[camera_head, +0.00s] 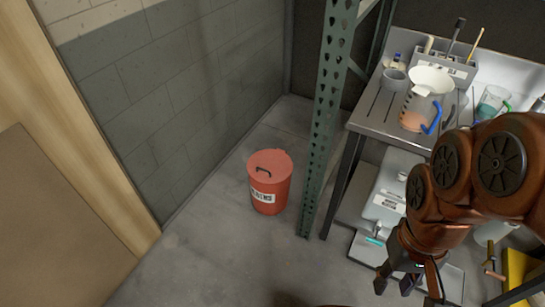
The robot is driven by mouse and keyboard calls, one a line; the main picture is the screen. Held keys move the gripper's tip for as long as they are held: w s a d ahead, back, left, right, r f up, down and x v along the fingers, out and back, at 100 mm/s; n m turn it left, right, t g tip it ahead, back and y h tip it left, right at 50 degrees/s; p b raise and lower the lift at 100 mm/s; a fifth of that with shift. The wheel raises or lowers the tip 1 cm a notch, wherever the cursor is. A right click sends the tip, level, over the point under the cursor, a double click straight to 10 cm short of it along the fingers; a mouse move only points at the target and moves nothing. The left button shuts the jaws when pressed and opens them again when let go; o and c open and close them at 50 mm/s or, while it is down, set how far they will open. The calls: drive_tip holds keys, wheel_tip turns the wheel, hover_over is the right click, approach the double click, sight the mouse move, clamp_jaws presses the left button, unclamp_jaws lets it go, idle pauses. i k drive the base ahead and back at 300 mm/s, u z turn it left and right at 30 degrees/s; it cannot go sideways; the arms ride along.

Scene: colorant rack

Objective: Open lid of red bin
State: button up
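The red bin (267,196) stands on the concrete floor in the middle of the view, between the grey block wall and a green metal post. A white label with dark lettering is on the bin's front. My gripper (394,286) is at the lower right, pointing down, well apart from the bin. Its two dark fingers are spread with a gap between them, and nothing shows in the gap.
The perforated green post (325,120) rises just right of the bin. A metal table (378,120) at right holds a jug (420,105) and a tool holder; a grey-white container (388,195) stands below it. A wooden panel (60,220) is at left. Floor before the bin is clear.

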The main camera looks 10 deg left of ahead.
sight(267, 166)
drive_tip(key=z, duration=0.35)
drive_tip(key=k, duration=0.3)
drive_tip(key=u, duration=1.2)
drive_tip(key=i, duration=1.2)
drive_tip(key=z, duration=0.4)
